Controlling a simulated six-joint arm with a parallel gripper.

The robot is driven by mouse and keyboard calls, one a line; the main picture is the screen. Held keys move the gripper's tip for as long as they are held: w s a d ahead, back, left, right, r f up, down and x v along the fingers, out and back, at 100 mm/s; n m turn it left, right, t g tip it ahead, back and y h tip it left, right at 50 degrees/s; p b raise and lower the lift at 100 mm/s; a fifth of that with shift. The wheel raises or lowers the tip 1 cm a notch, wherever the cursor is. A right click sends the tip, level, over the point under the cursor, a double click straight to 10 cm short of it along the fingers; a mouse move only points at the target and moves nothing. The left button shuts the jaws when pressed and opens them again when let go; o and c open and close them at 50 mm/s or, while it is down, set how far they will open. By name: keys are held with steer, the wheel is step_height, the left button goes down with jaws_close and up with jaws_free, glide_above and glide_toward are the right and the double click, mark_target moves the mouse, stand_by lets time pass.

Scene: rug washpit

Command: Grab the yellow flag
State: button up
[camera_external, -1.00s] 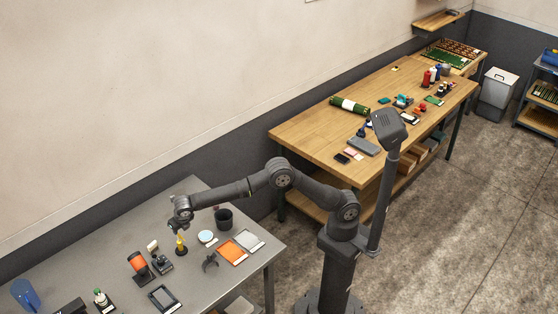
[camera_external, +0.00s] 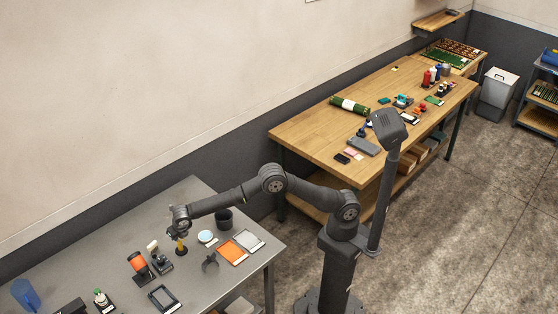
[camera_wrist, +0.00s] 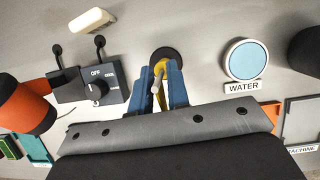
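The yellow flag (camera_external: 181,245) stands upright on a round black base on the grey table, below my gripper (camera_external: 180,231). In the wrist view, the yellow flag (camera_wrist: 162,68) and its thin pale pole lie between the two blue fingers of my gripper (camera_wrist: 160,75). The fingers stand apart, one on each side of the flag. Whether either finger touches it is hard to tell. The black base (camera_wrist: 166,54) shows beyond the fingertips, and the gripper's body hides the near part of the view.
Close by are an OFF switch box (camera_wrist: 100,85), an orange and black cylinder (camera_wrist: 25,105), a light-blue WATER disc (camera_wrist: 246,60) and a dark cup (camera_external: 224,219). Orange (camera_external: 232,252) and grey panels lie to the right.

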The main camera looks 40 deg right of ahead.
jaws_close()
steer(key=shift+r, duration=0.1)
